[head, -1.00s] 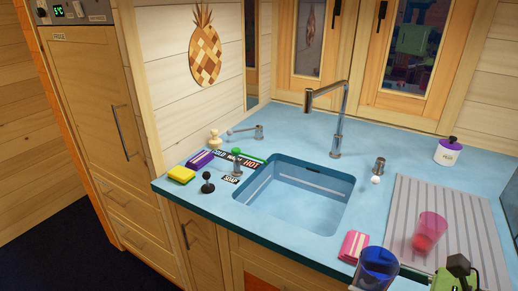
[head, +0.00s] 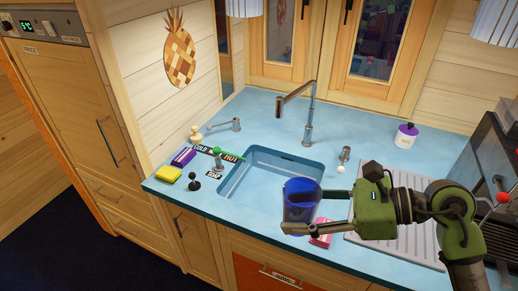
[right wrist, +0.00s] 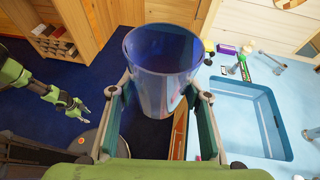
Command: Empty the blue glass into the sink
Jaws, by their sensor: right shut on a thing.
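The blue glass (head: 302,192) is upright in my right gripper (head: 302,208), held above the counter at the front right corner of the sink (head: 240,178). In the right wrist view the glass (right wrist: 165,55) stands between the two fingers of the right gripper (right wrist: 160,92), which are shut on its sides. I cannot make out what is inside it. The sink (right wrist: 262,120) shows to the right of the glass there. My left gripper (right wrist: 75,106) shows at the left in the right wrist view, away from the glass, empty and apparently open.
The tap (head: 310,115) stands behind the sink. A pink sponge (head: 322,232) lies on the front counter beneath my right gripper. A ribbed drainboard (head: 410,246) is to the right. A yellow sponge (head: 168,173) and a black knob-topped item (head: 194,182) are left of the sink.

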